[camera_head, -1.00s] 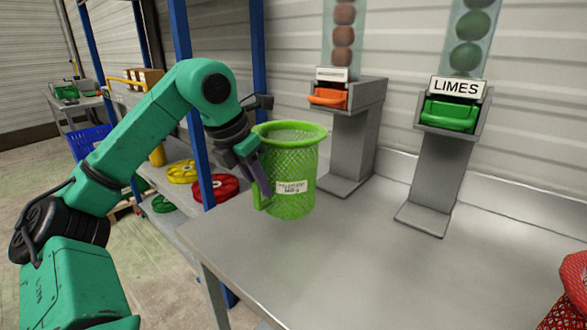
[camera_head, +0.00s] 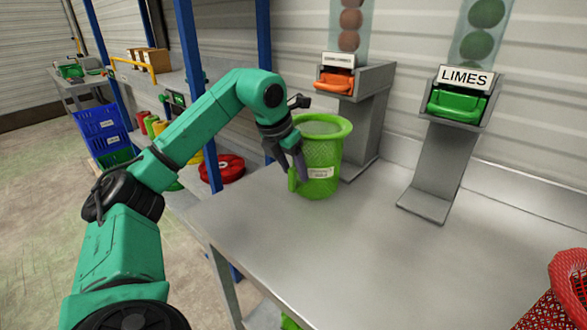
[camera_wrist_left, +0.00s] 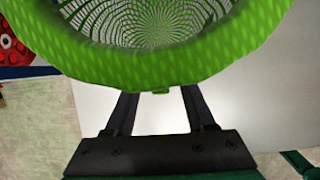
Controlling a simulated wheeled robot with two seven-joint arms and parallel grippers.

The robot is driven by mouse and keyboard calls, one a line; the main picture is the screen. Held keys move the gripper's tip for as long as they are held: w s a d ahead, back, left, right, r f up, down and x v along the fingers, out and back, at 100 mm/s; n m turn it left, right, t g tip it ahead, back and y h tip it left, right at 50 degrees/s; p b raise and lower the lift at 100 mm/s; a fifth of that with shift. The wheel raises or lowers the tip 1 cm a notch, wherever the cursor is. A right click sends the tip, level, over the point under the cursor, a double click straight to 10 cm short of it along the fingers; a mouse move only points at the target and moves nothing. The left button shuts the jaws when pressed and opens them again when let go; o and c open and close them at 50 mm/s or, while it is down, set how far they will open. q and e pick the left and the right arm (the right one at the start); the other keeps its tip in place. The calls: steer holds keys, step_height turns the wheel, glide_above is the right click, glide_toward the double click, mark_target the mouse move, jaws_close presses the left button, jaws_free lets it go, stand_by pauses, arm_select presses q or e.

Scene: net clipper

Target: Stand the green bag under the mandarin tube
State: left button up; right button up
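The green bag (camera_head: 323,170), an open mesh bucket with a white label, is upright at the table's back left, left of and in front of the orange-fruit dispenser. I cannot tell whether its base touches the table. The mandarin tube (camera_head: 351,25) holds orange fruit above an orange flap (camera_head: 337,82). My left gripper (camera_head: 294,176) is at the bag's left side, its fingers around the green handle piece below the rim. In the left wrist view the bag's rim (camera_wrist_left: 165,65) hides the fingertips (camera_wrist_left: 160,95). My right gripper is out of view.
The lime dispenser (camera_head: 458,100), with a green flap, stands to the right. A red mesh bag (camera_head: 570,290) is at the table's right front. The grey table (camera_head: 370,250) is clear in the middle. A blue shelf post (camera_head: 260,35) rises behind my left arm.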

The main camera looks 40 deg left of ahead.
arm_select(q)
steer(key=shift+r, duration=0.1)
steer(key=p+v, duration=0.3)
steer(key=v, duration=0.9)
